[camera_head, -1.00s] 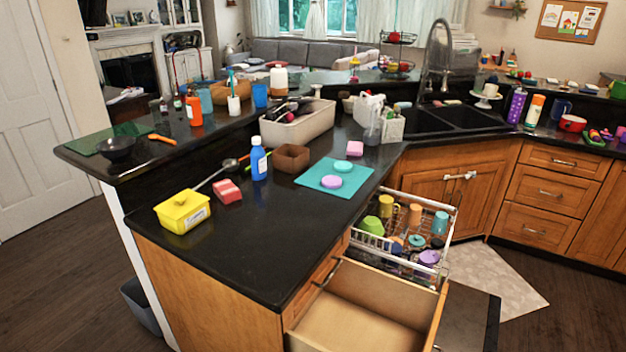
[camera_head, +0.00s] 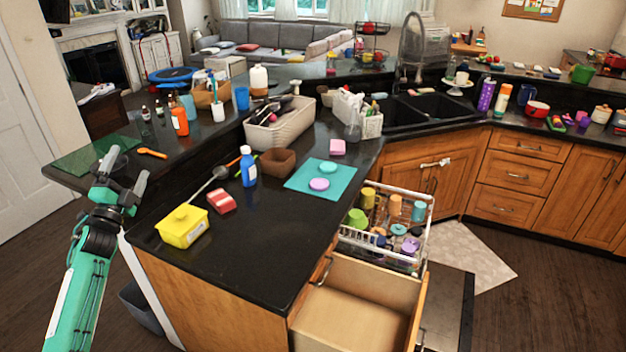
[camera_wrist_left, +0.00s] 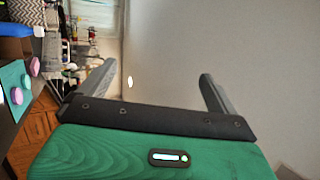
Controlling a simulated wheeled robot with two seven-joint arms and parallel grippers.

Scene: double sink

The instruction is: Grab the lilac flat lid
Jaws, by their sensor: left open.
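The lilac flat lid (camera_head: 319,184) lies on a teal mat (camera_head: 300,178) on the black counter. A teal round lid (camera_head: 328,167) lies just behind it on the same mat. My left gripper (camera_head: 122,172) is raised at the left, beyond the left end of the counter, well apart from the lilac lid. It is open and empty, and its two fingers (camera_wrist_left: 154,86) stand wide apart in the left wrist view. At the left edge of that view the lilac lid (camera_wrist_left: 34,66) appears to show with the mat. My right gripper is not in view.
A yellow tub (camera_head: 183,227), a red-and-white sponge (camera_head: 221,203), a blue bottle (camera_head: 248,168) and a brown box (camera_head: 279,162) stand left of the mat. An open drawer (camera_head: 358,305) and a pulled-out dish rack (camera_head: 385,238) lie right of the counter.

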